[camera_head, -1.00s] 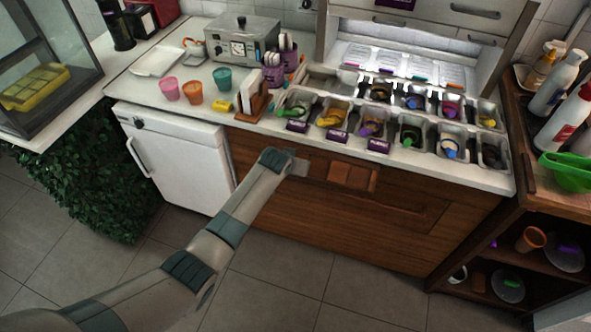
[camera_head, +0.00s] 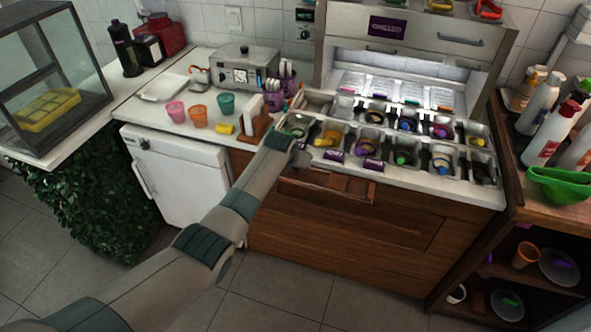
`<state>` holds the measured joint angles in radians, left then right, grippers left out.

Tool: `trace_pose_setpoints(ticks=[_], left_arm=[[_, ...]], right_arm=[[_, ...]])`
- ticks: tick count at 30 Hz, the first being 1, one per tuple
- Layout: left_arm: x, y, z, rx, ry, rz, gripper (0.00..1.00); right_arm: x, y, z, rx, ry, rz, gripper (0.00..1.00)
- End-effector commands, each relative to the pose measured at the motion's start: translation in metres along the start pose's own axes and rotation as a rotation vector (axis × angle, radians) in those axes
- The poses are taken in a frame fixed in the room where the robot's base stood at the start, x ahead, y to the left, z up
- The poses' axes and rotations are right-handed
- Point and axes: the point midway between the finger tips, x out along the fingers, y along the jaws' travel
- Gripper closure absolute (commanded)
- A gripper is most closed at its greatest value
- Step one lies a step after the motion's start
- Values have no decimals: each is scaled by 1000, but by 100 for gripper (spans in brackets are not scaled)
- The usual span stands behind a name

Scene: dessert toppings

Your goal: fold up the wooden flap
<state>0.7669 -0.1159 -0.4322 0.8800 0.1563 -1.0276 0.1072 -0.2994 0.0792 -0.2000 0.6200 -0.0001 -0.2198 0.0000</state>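The wooden flap (camera_head: 335,184) is on the front of the wooden counter, just below the worktop's front edge. It now looks like a narrow strip sticking outward, tilted up from the front panel. My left arm comes in from the lower left, and my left gripper (camera_head: 300,158) is at the flap's left end, close to the worktop edge. The wrist hides most of the fingers, so I cannot tell whether they are open or touch the flap. My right gripper is not in view.
Topping trays (camera_head: 370,147) with purple labels line the worktop above the flap. A wooden holder (camera_head: 254,128) and coloured cups (camera_head: 198,116) stand to the left. A white fridge (camera_head: 180,178) is at left, and a shelf with bottles (camera_head: 541,104) is at right.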

Motion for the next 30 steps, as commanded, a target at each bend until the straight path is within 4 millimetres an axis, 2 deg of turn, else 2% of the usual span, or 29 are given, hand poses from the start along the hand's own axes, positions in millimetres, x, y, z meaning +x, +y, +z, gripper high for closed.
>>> trace_pose_setpoints(ticks=[1, 11, 12, 14, 30], left_arm=[[-1, 0, -5, 1, 10, 1, 100], [0, 0, -4, 1, 8, 1, 100], [0, 0, -4, 1, 8, 1, 74], [0, 0, -3, 1, 7, 0, 63], [-5, 0, 0, 0, 1, 1, 63]], right_arm=[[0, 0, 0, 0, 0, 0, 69], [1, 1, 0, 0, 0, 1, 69], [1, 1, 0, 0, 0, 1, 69], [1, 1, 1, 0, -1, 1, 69], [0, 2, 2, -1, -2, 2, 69]])
